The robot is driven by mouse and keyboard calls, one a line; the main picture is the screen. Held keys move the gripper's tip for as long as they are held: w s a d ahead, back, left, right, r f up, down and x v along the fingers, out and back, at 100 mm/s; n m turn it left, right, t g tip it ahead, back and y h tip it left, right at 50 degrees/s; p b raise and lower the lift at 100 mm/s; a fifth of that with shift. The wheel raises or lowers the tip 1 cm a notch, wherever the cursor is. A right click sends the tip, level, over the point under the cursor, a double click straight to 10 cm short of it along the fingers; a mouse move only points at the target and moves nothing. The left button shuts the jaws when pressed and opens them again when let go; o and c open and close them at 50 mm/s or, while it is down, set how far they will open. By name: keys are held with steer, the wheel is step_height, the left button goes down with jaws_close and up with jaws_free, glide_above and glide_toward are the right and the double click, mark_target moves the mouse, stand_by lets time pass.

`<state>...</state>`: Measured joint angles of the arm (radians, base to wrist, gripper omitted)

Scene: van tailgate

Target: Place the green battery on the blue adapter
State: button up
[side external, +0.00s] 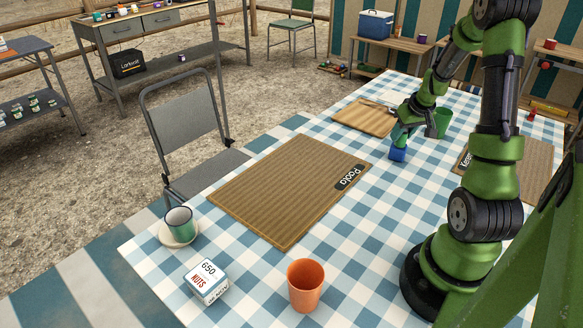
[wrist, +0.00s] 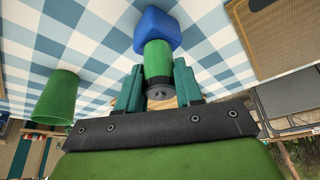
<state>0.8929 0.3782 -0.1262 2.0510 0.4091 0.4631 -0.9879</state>
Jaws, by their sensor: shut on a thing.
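The blue adapter (side external: 397,154) is a small block on the checked cloth, to the right of the Pasta mat. In the wrist view the adapter (wrist: 157,27) lies just beyond the battery's far end. The green battery (wrist: 158,60) is a cylinder with a dark end facing the wrist camera. My gripper (wrist: 159,72) is shut on the battery, one teal finger on each side. In the side view my gripper (side external: 399,136) is right above the adapter and its fingers mostly hide the battery. I cannot tell whether battery and adapter touch.
A green cup (side external: 442,121) stands close behind my gripper; it shows in the wrist view (wrist: 58,98). A wooden board (side external: 365,118), the Pasta mat (side external: 285,190) and another mat (side external: 535,165) lie around. An orange cup (side external: 305,287), a nuts box (side external: 206,281) and a mug (side external: 180,223) stand at the near end.

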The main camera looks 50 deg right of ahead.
steer(key=shift+f, duration=0.1)
steer(key=o, duration=1.1)
